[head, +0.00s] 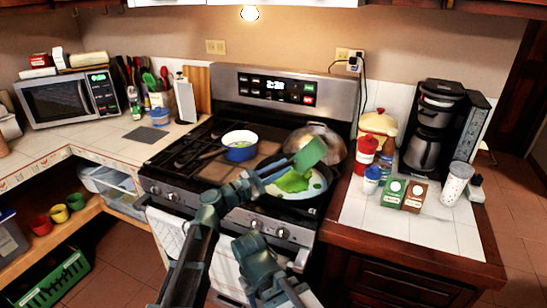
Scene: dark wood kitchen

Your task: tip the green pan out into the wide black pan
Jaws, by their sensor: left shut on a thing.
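The green pan (309,153) is held up over the right side of the stove, steeply tilted. My left gripper (262,178) is shut on its handle, to the left of the pan. The wide black pan (316,201) sits on the front right of the stove, below the green pan. Bright green stuff (293,181) shows in the wide black pan, under the green pan's lower edge. I cannot tell whether anything is still inside the green pan. Part of my right arm shows at the bottom centre, but its gripper is out of view.
A blue and white pot (240,147) stands on the stove's left half. A large domed metal thing (318,138) is behind the black pan. The right counter (400,228) holds a coffee maker (434,125), a red jar (365,152) and small boxes; its front is clear.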

